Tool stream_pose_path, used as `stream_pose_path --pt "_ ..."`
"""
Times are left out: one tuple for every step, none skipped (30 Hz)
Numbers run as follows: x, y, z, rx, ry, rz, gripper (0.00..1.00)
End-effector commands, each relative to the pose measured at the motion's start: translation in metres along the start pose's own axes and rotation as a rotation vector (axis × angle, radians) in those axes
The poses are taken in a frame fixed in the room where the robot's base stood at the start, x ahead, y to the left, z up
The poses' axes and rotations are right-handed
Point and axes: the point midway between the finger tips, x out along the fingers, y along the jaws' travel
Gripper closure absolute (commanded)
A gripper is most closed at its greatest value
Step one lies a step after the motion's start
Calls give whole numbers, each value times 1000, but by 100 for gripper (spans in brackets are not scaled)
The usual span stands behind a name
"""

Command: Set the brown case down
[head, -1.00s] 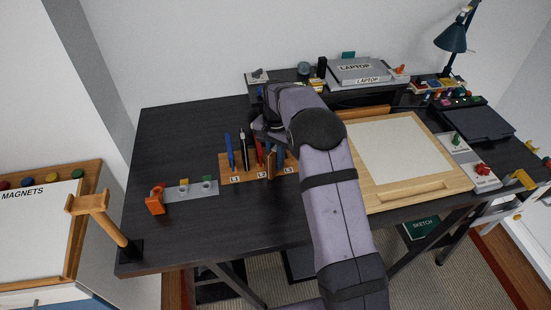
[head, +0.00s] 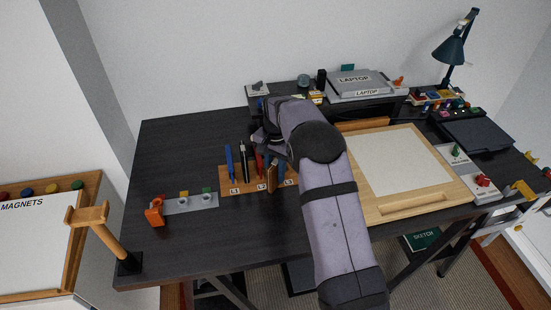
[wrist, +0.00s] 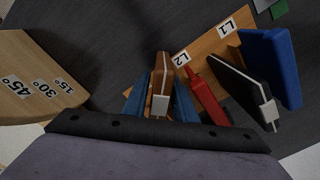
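The brown case (head: 271,178) is a thin upright slab at the wooden rack (head: 227,188), between its L2 and L3 labels. In the wrist view the brown case (wrist: 162,75) shows a pale edge and a white tab. My gripper (wrist: 160,106) has one blue finger on each side of the case and is shut on it. In the head view my gripper (head: 274,168) is partly hidden by my arm. I cannot tell whether the case's lower edge touches the rack.
A wooden drawing board (head: 400,165) lies right of the rack. A grey strip with small blocks (head: 190,204) and an orange clamp (head: 154,213) are left of it. A laptop (head: 362,82) sits on the back shelf. The desk's left rear (head: 180,150) is clear.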

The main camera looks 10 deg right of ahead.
Motion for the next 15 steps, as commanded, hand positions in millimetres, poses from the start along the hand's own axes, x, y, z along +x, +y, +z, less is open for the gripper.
stream_pose_path --pt "-4 -1 -1 0 4 -4 75" --pt "-7 -1 -1 0 4 -4 75" --pt "-12 -1 -1 0 4 -4 75" --pt "-16 -1 -1 0 4 -5 75" --pt "-21 -1 -1 0 4 -4 75" --pt "-27 -1 -1 0 5 -5 75" --pt "-32 -1 -1 0 4 -5 75" --pt "-38 -1 -1 0 5 -5 75" --pt "-46 -1 -1 0 5 -5 75" --pt "-51 -1 -1 0 5 -5 75" --pt "-56 -1 -1 0 5 -5 75" --pt "-64 -1 -1 0 5 -5 75" --pt "-70 -1 -1 0 4 -4 75" --pt "-75 -1 -1 0 5 -5 75" --pt "-82 -1 -1 0 4 -4 75"
